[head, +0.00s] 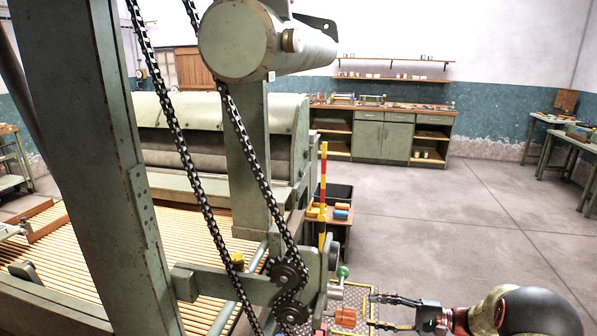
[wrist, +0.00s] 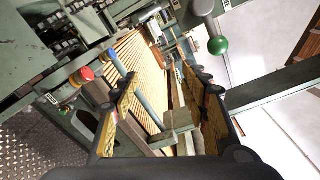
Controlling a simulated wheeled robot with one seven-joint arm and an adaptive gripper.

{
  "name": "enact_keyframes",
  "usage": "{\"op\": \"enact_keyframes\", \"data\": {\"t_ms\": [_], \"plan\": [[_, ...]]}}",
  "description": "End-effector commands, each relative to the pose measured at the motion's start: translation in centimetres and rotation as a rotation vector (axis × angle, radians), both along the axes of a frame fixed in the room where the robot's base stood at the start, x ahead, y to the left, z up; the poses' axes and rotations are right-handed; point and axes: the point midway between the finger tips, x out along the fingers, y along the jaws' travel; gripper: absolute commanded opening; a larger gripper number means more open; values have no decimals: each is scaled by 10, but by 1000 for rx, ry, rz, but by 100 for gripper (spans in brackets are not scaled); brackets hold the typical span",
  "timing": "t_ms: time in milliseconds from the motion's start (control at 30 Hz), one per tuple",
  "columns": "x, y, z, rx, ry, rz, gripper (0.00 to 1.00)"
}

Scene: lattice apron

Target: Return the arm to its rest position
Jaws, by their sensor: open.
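My gripper (head: 372,312) is at the lower right of the head view, beside the sprocket end of the green machine (head: 250,175). Its two dark fingers are spread apart and point left. An orange ribbed piece (head: 346,317) shows just left of the fingers; I see no contact with it. In the wrist view my open gripper (wrist: 165,95) shows its yellowish finger pads, with nothing held between them. Beyond them lie the machine's slatted bed (wrist: 135,60) and a lever with a green ball knob (wrist: 218,45). The green knob also shows in the head view (head: 343,271).
Chains run down to the sprockets (head: 290,280) close left of my gripper. A red-and-yellow post (head: 323,195) and a small table with coloured rolls (head: 335,224) stand behind it. A red knob (wrist: 86,74) shows in the wrist view. The floor (head: 450,220) to the right is open.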

Motion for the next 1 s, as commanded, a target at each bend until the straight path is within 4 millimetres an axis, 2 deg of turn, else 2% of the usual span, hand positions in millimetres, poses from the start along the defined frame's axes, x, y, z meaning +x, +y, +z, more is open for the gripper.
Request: {"op": "enact_keyframes", "data": {"t_ms": [33, 133, 233, 367, 500, 700, 1000], "plan": [[-12, 4, -14, -42, 67, 18, 45], [-43, 12, -33, -161, 190, 61, 45], [-76, 20, -41, -301, 282, 111, 45], [-119, 26, -39, -500, 352, 167, 45], [-166, 27, -25, -741, 366, 215, 45], [-223, 19, 7, -1072, 288, 250, 45], [-282, 12, 64, -1457, 21, 251, 45]]}}
